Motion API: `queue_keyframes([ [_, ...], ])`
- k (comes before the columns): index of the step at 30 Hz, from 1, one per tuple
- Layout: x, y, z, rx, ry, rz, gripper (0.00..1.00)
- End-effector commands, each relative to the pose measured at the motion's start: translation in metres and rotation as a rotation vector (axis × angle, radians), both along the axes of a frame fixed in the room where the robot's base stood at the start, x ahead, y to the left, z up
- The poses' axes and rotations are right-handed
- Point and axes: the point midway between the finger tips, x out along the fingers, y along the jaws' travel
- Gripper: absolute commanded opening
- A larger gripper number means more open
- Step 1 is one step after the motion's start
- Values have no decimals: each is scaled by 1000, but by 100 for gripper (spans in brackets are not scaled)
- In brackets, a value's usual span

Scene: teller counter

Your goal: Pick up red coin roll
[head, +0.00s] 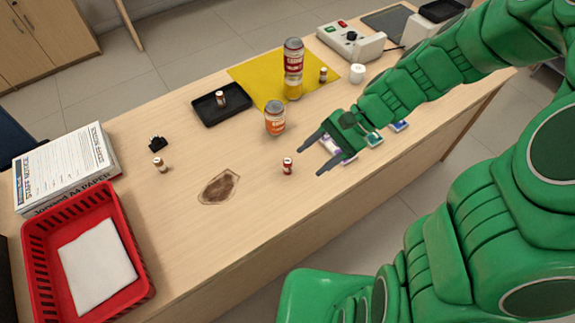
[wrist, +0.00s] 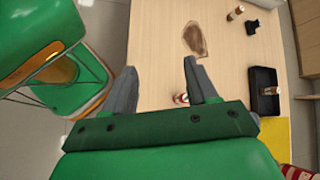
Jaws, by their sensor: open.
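A small red coin roll with pale ends (head: 287,166) stands upright on the counter, just left of my gripper's fingertips in the head view. It also shows in the wrist view (wrist: 180,98), against the inner side of the right finger, which partly hides it. My gripper (head: 310,162) is open and empty, low over the counter. In the wrist view its fingers (wrist: 158,66) are spread wide. I cannot tell whether a finger touches the roll.
Similar rolls stand on the black tray (head: 233,113), near a black clip (head: 157,143) and on the yellow mat (head: 245,77). An orange can (head: 275,118) stands behind the red roll. A brown stain (head: 219,187) lies left. A red basket (head: 131,255) is at front left.

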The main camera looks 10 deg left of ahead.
Motion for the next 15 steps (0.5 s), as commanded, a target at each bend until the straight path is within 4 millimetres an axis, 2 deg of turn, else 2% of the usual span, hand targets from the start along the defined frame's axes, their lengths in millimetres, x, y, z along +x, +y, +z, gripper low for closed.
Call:
queue_keyframes([
  [15,51,27,-66,102,249,-272,57],
])
